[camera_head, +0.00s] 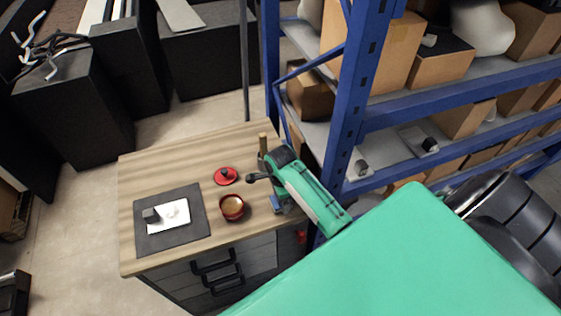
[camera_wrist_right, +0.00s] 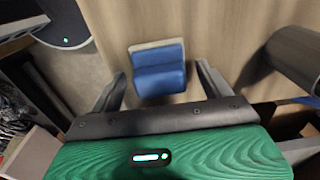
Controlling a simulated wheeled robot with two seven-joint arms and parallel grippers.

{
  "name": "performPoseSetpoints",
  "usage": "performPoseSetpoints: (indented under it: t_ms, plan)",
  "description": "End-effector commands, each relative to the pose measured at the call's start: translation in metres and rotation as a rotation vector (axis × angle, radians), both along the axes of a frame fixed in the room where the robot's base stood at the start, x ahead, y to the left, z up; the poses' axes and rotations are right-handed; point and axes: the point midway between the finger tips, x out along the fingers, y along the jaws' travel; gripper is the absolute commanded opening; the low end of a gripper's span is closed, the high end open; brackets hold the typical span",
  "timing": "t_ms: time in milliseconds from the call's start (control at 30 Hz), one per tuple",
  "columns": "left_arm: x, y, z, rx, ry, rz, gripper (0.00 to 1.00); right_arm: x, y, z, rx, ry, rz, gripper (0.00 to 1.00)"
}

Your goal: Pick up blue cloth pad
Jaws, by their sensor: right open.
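The blue cloth pad (camera_wrist_right: 160,78) shows in the right wrist view as a small folded block with a pale far edge, against a wood-coloured surface. In the head view a small part of the blue pad (camera_head: 276,203) shows near the table's right edge, beside my green right arm. My right gripper (camera_wrist_right: 160,70) is open, with one dark finger to each side of the pad. Gaps show between the fingers and the pad, so it is not gripped. The arm hides the fingertips in the head view. My left gripper is not in view.
The wooden table (camera_head: 160,165) also holds a red bowl (camera_head: 232,207), a red lid (camera_head: 226,175) and a dark mat (camera_head: 180,235) bearing a white sheet and small black block. A blue shelf frame (camera_head: 362,90) stands close at right. The table's back left is clear.

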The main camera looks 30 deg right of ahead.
Motion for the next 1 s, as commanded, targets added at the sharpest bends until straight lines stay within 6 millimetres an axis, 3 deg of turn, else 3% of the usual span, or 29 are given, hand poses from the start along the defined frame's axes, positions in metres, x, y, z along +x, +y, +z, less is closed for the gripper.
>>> performPoseSetpoints:
  t_ms: [100,367,733,1000]
  plan:
    - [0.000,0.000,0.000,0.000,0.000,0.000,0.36,0.000,0.000,0.000,0.000,0.000,0.000,0.80]
    - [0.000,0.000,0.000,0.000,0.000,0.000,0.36,0.000,0.000,0.000,0.000,0.000,0.000,0.31]
    - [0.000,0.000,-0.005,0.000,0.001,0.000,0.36,0.001,0.000,0.009,0.000,-0.003,0.000,0.31]
    - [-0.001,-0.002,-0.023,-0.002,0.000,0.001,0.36,0.002,0.001,0.057,0.002,-0.007,-0.001,0.31]
